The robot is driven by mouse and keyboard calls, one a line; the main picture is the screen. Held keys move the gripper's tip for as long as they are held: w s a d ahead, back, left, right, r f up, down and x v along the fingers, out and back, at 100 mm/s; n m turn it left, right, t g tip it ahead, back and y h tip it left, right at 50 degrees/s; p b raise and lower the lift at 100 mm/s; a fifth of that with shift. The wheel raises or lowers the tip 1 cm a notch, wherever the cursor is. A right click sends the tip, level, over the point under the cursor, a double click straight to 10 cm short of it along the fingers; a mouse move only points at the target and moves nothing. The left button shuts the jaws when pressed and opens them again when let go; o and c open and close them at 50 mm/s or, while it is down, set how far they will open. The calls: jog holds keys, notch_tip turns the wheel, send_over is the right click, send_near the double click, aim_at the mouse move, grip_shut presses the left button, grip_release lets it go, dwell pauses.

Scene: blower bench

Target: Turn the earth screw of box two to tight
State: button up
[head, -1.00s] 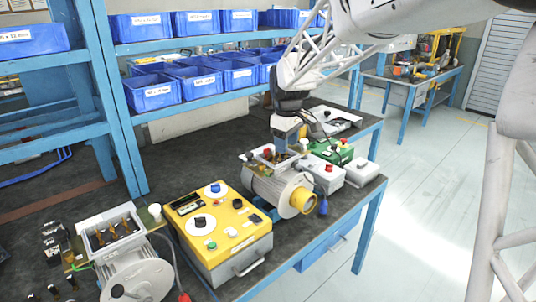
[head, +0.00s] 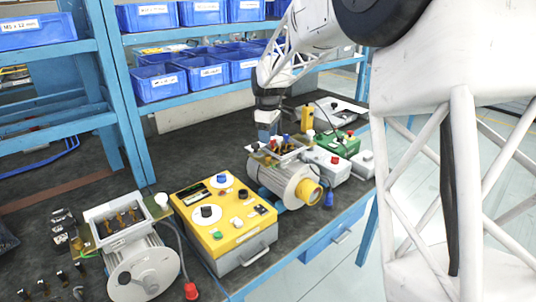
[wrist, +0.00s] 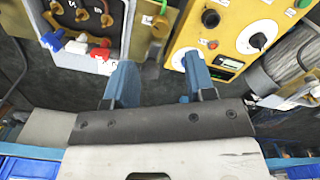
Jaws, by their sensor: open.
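Two motors carry open terminal boxes. The middle motor (head: 285,181) has a box (head: 276,153) with coloured plugs. In the wrist view this box (wrist: 122,52) is at upper left, with red, white and blue plugs. Which box is box two, I cannot read. My gripper (head: 266,133) is open and empty beside the middle box; in the wrist view (wrist: 160,62) its fingers are apart below the knob.
A yellow tester (head: 222,214) with knobs stands between the motors. A grey box (head: 325,162) and a green unit (head: 340,144) are right of the middle motor. Blue shelves with bins (head: 158,82) stand behind. The bench (head: 190,160) behind the tester is mostly clear.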

aim_at(268, 155)
jog(key=shift+f, duration=0.15)
jog(key=shift+f, duration=3.75)
jog(key=c, duration=0.9)
